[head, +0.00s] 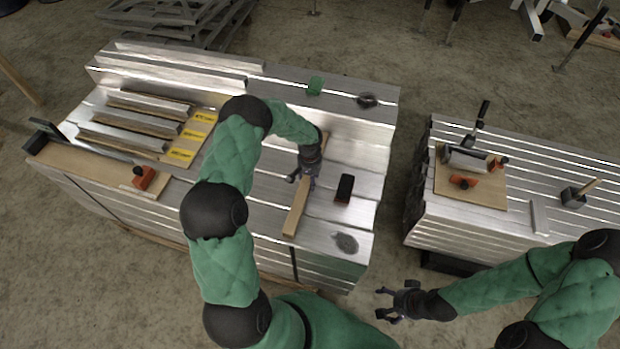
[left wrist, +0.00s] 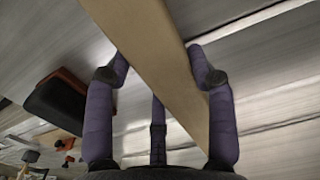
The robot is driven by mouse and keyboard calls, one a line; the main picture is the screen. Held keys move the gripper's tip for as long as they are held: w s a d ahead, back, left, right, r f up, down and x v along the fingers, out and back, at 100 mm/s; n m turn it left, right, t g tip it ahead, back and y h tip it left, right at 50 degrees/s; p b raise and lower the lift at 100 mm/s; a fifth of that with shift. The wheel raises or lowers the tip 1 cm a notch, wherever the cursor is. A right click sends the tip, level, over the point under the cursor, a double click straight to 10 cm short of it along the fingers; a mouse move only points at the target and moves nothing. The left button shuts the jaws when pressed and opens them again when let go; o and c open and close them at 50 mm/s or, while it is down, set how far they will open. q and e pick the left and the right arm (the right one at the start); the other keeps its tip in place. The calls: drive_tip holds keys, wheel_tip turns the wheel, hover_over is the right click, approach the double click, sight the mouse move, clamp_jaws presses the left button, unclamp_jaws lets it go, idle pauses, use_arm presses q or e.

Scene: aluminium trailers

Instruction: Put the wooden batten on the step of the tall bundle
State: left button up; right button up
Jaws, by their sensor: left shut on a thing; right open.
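The wooden batten (head: 297,211) is a long pale bar over the right part of the tall bundle (head: 270,222), running from the bundle's front side towards its back. My left gripper (head: 306,178) is shut on the batten near its middle. In the left wrist view the batten (left wrist: 155,50) runs between the fingers of the gripper (left wrist: 160,80). Whether the batten touches the metal below cannot be told. The step (head: 355,150) is a bare metal level towards the back right of the bundle. My right gripper (head: 397,303) is open and empty over the floor gap, right of the bundle.
A black block (head: 344,188) lies just right of the batten. A green item (head: 316,85) and a dark coil (head: 367,100) lie on the back ledge. Channel pieces and yellow labels (head: 190,134) are at left. A lower bundle (head: 470,216) with tools stands at right.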

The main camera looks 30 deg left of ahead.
use_arm(q)
drive_tip(key=o, duration=1.5)
drive_tip(key=shift+f, duration=0.1)
